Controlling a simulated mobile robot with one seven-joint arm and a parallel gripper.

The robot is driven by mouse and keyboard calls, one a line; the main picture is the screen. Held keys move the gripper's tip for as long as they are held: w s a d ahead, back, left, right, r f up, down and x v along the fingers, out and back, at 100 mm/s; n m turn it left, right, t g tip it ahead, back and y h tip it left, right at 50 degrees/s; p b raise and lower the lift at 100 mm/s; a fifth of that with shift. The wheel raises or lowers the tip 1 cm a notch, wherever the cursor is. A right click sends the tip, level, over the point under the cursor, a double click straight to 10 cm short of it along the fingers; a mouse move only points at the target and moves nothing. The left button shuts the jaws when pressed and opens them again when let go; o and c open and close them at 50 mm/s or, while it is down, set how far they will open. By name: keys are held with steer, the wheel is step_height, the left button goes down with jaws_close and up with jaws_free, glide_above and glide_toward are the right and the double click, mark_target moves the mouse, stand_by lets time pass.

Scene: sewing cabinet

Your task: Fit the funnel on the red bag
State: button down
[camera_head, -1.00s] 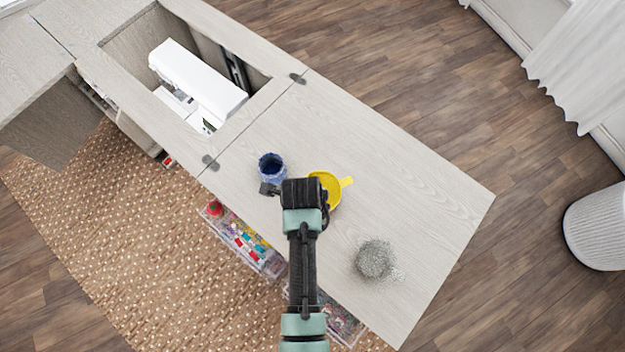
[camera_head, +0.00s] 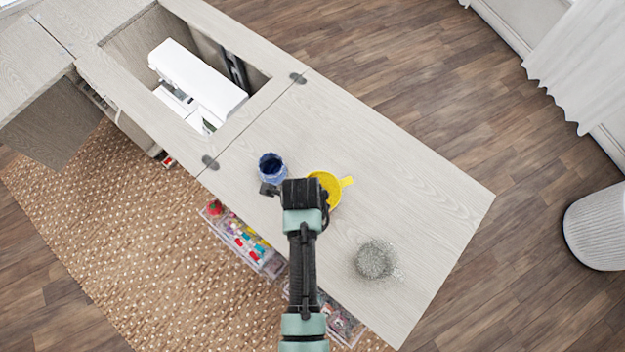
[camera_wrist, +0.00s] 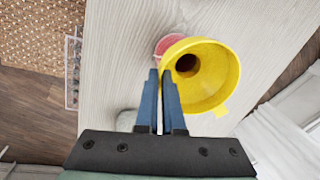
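The yellow funnel (camera_head: 330,188) is at the middle of the cabinet top, partly behind my wrist. In the wrist view the funnel (camera_wrist: 213,62) shows its wide mouth and dark hole. A red bag (camera_wrist: 166,42) peeks out from under its upper left rim; whether the spout is inside the bag is hidden. The red bag does not show in the head view. My gripper (camera_wrist: 160,72) has its two blue fingers close together at the funnel's left rim, with a narrow gap between them, and appears shut on that rim.
A blue bag (camera_head: 271,166) stands open just left of the funnel. A grey heap (camera_head: 375,260) lies toward the front right. A white sewing machine (camera_head: 196,80) sits in the cabinet well. The right part of the top (camera_head: 430,200) is clear.

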steer(key=shift+f, duration=0.25)
steer(key=c, duration=1)
jaws_free()
steer(key=shift+o, duration=0.2)
